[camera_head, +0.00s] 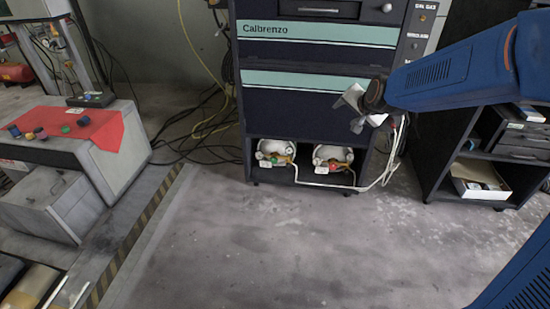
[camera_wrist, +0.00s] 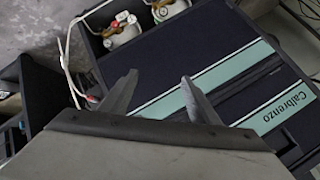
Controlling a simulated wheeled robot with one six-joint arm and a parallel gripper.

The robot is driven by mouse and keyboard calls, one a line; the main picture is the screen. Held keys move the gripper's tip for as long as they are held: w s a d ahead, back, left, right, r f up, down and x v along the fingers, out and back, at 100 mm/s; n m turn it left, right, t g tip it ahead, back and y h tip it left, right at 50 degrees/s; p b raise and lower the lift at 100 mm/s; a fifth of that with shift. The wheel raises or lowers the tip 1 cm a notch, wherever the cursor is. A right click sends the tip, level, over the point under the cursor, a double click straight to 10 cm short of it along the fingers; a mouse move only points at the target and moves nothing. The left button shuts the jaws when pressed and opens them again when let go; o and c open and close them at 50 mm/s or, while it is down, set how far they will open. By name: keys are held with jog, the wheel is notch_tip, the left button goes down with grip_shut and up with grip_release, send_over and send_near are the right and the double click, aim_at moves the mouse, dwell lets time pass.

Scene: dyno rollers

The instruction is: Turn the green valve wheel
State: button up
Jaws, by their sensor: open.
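The green valve wheel (camera_head: 274,160) is small and sits on the front of the left white cylinder (camera_head: 268,147) in the cabinet's low open bay. A red valve wheel (camera_head: 333,162) sits on the right cylinder (camera_head: 328,151) beside it. In the wrist view the red wheel (camera_wrist: 115,24) shows near the top, and the other cylinder (camera_wrist: 168,8) is cut by the top edge; its green wheel is hard to make out there. My gripper (camera_head: 352,107) is open and empty in front of the cabinet, above and right of the green wheel, apart from both wheels.
The dark Calbrenzo cabinet (camera_head: 300,107) stands behind my gripper. A white hose (camera_head: 386,172) runs from the cylinders up its right side. A shelf unit (camera_head: 458,165) stands right. A bench with a red cloth (camera_head: 85,130) stands left. The floor (camera_head: 270,240) in front is clear.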

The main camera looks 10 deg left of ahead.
aim_at(275, 156)
jog(key=w+a+f+m+t, duration=0.4)
jog(key=w+a+f+m, duration=0.2)
jog(key=w+a+f, duration=1.4)
jog(key=s+a+f+m+t+h, duration=0.1)
jog(key=a+f+m, duration=0.15)
jog(key=f, duration=0.85)
jog(key=s+a+f+m+t+h, duration=0.15)
jog(key=a+f, duration=0.25)
jog(key=f, duration=0.6)
jog(key=a+f+m+t+h, duration=0.1)
jog(key=a+f+m+t, duration=0.15)
jog(key=f, duration=0.85)
jog(key=shift+n+g+y, duration=0.25)
jog(key=shift+g, duration=0.05)
jog(key=w, duration=1.1)
jog(key=w+a, duration=0.1)
jog(key=w, duration=0.5)
jog(key=shift+w+r, duration=0.1)
jog(key=shift+c, duration=0.7)
jog(key=c, duration=0.9)
